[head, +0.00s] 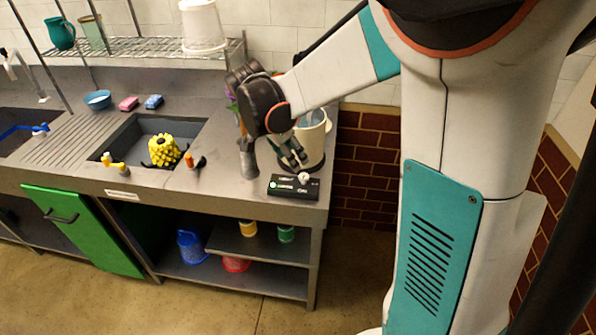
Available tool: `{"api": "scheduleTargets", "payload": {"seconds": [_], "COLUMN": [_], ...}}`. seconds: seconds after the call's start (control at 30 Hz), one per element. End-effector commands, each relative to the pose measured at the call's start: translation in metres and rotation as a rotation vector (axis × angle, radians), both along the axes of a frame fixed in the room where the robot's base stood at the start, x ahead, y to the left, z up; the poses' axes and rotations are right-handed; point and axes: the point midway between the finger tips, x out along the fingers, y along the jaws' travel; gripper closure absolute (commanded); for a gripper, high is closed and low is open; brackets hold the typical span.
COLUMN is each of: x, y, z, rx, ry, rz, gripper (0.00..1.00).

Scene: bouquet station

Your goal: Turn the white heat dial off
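The white heat dial (304,178) is a small round knob on a black control box (293,191). The box lies near the right front edge of the grey counter, with white lettering and a small lit green light at its left. My gripper (297,160) points down just above and behind the dial, apart from it as far as I can see. Its dark fingers are small in the picture, and I cannot tell how wide they stand. The dial's pointer direction is too small to read.
A cream pot (318,130) stands right behind my gripper, partly hidden by it. A grey vase-like thing (248,160) stands left of the box. A sink (125,150) with a yellow flower bunch (163,150) is farther left. The counter (225,190) is clear in front.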

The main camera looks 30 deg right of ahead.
Motion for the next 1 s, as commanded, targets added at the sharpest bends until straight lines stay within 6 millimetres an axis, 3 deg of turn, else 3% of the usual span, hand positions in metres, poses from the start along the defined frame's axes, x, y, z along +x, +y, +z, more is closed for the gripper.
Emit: {"api": "scheduleTargets", "payload": {"seconds": [0.2, 0.5, 0.93, 0.97, 1.0], "x": [0.002, 0.005, 0.006, 0.006, 0.006], "y": [-0.017, -0.034, -0.037, -0.037, -0.037], "z": [-0.044, -0.083, -0.091, -0.091, -0.091], "rx": [0.000, 0.000, 0.000, 0.000, 0.000], "ry": [0.000, -0.001, -0.001, -0.001, -0.001], "rz": [-0.001, 0.000, 0.001, 0.001, 0.001], "gripper": [0.54, 0.54, 0.54, 0.56, 0.65]}}
